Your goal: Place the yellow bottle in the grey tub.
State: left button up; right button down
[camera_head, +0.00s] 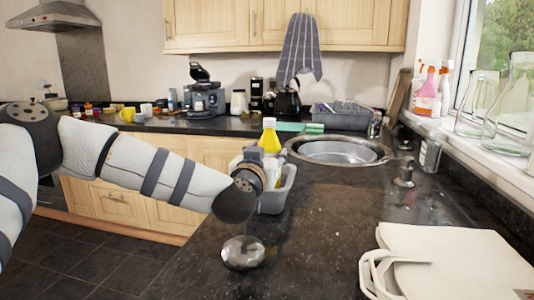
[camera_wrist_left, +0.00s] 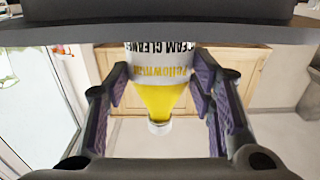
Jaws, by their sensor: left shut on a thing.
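The yellow bottle (camera_head: 270,138) stands roughly upright with its white cap on top. My left gripper (camera_head: 264,172) is shut on it, and the wrist hides much of its lower part. In the left wrist view the bottle (camera_wrist_left: 162,98) shows between the two fingers, with a white label and yellow neck. My right gripper is not in view.
A round glass-like object (camera_head: 243,253) lies on the near counter. A white bag-like thing (camera_head: 455,260) is at the near right. Glass bottles (camera_head: 476,105) line the window sill. The middle counter is mostly clear.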

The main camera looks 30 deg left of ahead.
pick_arm(q)
jog(key=shift+f, duration=0.2)
jog(key=o, duration=1.7)
jog(key=shift+c, duration=0.2)
jog(key=shift+f, duration=0.1)
jog(key=shift+r, duration=0.2)
jog(key=shift+s+d+r, duration=0.3)
jog(key=shift+s+r, duration=0.35)
jog(key=shift+s, duration=0.25)
jog(key=p+v, duration=0.2)
jog(key=v, duration=0.8)
jog(key=shift+f, duration=0.25)
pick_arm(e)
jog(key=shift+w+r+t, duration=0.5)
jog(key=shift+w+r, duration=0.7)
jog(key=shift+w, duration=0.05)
